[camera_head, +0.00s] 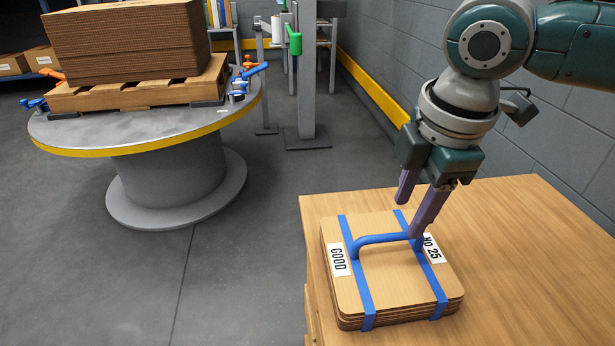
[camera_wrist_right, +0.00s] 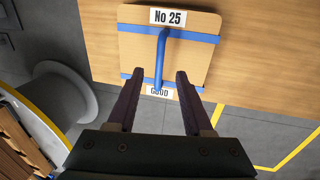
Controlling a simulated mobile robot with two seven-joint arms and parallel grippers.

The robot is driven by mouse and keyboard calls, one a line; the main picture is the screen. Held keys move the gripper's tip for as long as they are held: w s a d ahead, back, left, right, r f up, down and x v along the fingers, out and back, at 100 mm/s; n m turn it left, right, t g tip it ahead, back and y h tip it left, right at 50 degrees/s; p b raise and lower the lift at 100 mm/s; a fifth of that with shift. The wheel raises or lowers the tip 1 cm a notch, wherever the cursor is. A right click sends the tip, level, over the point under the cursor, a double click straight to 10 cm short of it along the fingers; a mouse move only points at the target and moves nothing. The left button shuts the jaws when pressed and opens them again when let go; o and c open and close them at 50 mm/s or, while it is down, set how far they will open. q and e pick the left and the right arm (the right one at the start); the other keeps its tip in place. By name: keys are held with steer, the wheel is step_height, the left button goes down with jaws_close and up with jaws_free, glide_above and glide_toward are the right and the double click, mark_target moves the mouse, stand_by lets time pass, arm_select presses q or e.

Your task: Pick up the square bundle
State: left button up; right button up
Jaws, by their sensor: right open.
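The square bundle (camera_head: 393,278) is a flat stack of tan cardboard sheets with rounded corners, lying on the wooden table. Two blue straps cross it, joined by a raised blue handle (camera_head: 385,239). Its labels read "GOOD" and "No 25". My right gripper (camera_head: 410,214) is open and empty, pointing down over the bundle's far right part. One finger overlaps the handle's right end in the head view. In the right wrist view, the bundle (camera_wrist_right: 190,58) lies beyond the open fingers (camera_wrist_right: 157,74), with the handle in line with the gap. I cannot tell whether they touch. My left gripper is out of view.
The wooden table (camera_head: 530,270) is bare to the right of the bundle. A grey wall (camera_head: 560,140) stands close behind it. A round grey turntable (camera_head: 150,130) at the back left bears a pallet (camera_head: 140,93) stacked with brown cardboard (camera_head: 130,45). Open floor lies between.

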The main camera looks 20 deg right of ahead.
mark_target(398, 234)
step_height(398, 234, down, 2)
steer(key=shift+w+f+b, duration=0.1)
steer(key=shift+f+b, duration=0.15)
steer(key=shift+b, duration=0.2)
steer(key=f+b, duration=0.2)
steer(key=w+f+b, duration=0.1)
steer(key=f+b, duration=0.1)
steer(key=f, duration=0.1)
steer(key=shift+w+d+f, duration=0.1)
steer(key=shift+w, duration=0.05)
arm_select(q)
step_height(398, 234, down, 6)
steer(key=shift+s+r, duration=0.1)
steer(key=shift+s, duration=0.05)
arm_select(e)
steer(key=shift+c, duration=0.5)
jaws_close()
